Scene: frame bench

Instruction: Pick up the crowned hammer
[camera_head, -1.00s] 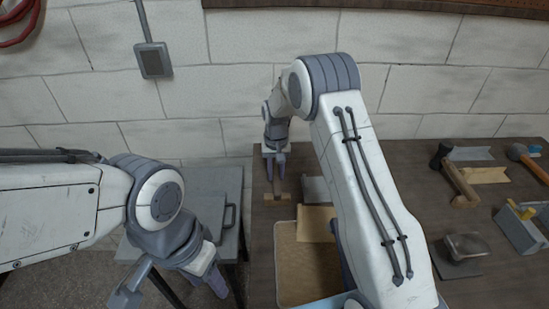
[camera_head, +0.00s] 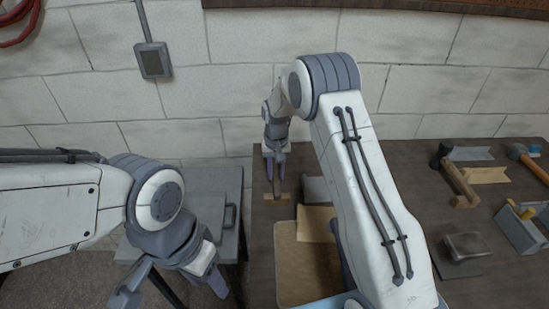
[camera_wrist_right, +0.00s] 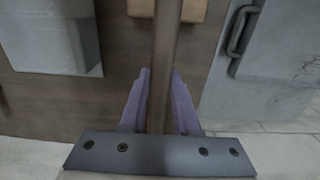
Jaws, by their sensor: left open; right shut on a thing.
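My right gripper (camera_head: 275,172) is at the far left part of the bench, pointing down, shut on a long thin brown handle (camera_wrist_right: 166,45). In the right wrist view the handle runs between the two purple fingers (camera_wrist_right: 160,95) and past a pale wooden block (camera_wrist_right: 193,10). The handle's head is not in view, so I cannot tell from its shape which hammer it is. My left gripper (camera_head: 218,284) is open and empty, hanging low left of the bench, beside the grey side table.
The wooden block (camera_head: 277,197) sits on the bench under the right gripper. A tan board (camera_head: 303,265) lies nearer. An orange-handled hammer (camera_head: 530,160), a grey toolbox (camera_head: 522,235) and a metal block (camera_head: 466,246) are on the right. My right arm hides the bench's middle.

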